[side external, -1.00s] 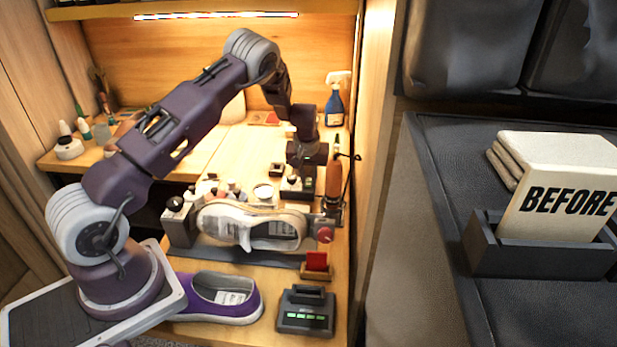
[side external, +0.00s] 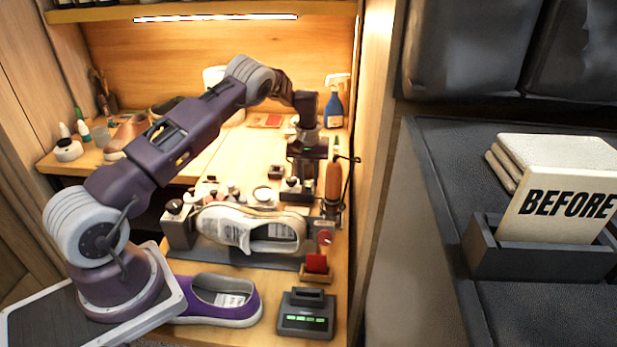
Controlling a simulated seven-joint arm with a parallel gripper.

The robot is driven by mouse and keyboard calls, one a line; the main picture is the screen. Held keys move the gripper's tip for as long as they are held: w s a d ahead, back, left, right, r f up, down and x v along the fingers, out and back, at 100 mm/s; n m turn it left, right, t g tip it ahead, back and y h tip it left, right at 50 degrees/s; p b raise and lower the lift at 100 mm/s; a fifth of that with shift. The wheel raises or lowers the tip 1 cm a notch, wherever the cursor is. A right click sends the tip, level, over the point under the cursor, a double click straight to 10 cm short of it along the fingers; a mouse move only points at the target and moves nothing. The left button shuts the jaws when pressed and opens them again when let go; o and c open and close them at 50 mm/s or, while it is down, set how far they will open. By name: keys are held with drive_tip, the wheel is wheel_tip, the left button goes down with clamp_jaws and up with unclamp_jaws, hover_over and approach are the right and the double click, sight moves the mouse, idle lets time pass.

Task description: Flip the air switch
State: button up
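My gripper (side external: 304,172) points down at the back right of the near bench, just above and behind a small black box (side external: 298,188) with light parts on top. The fingers are dark and small, so their opening cannot be told. No held object shows. I cannot tell for sure which part is the air switch; the small black box under my gripper may carry it. The orange-handled tool (side external: 333,182) stands upright in a holder just right of my gripper, with a dark cable or hose beside it.
A white sneaker (side external: 250,229) lies clamped in a stand in front of my gripper. A purple shoe (side external: 222,299) and a dark unit with green lights (side external: 306,315) are nearer. A blue spray bottle (side external: 334,105) stands behind. The wooden side wall is close on the right.

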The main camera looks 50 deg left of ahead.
wheel_tip(320, 180, up, 7)
drive_tip(key=shift+r, duration=0.1)
idle(0.3)
wheel_tip(320, 180, up, 11)
drive_tip(key=t, duration=0.1)
hover_over(308, 183)
drive_tip(key=s+d, duration=0.2)
drive_tip(key=d, duration=0.3)
drive_tip(key=s+d+r+m+t, duration=0.2)
drive_tip(key=s+d+r+m, duration=0.1)
drive_tip(key=s+d+r, duration=0.65)
drive_tip(key=s+d+r+m, duration=0.1)
drive_tip(key=s+d+r, duration=0.15)
drive_tip(key=s, duration=0.25)
drive_tip(key=s+d+r+m, duration=0.1)
drive_tip(key=s+d+r, duration=0.1)
drive_tip(key=s+r, duration=0.25)
drive_tip(key=s+d+f+m+t, duration=0.1)
drive_tip(key=s+d+f+m, duration=0.1)
drive_tip(key=s, duration=0.6)
drive_tip(key=s+d+f+m+t, duration=0.1)
drive_tip(key=s+d+f+m, duration=0.1)
drive_tip(key=s, duration=0.6)
drive_tip(key=shift+s, duration=0.15)
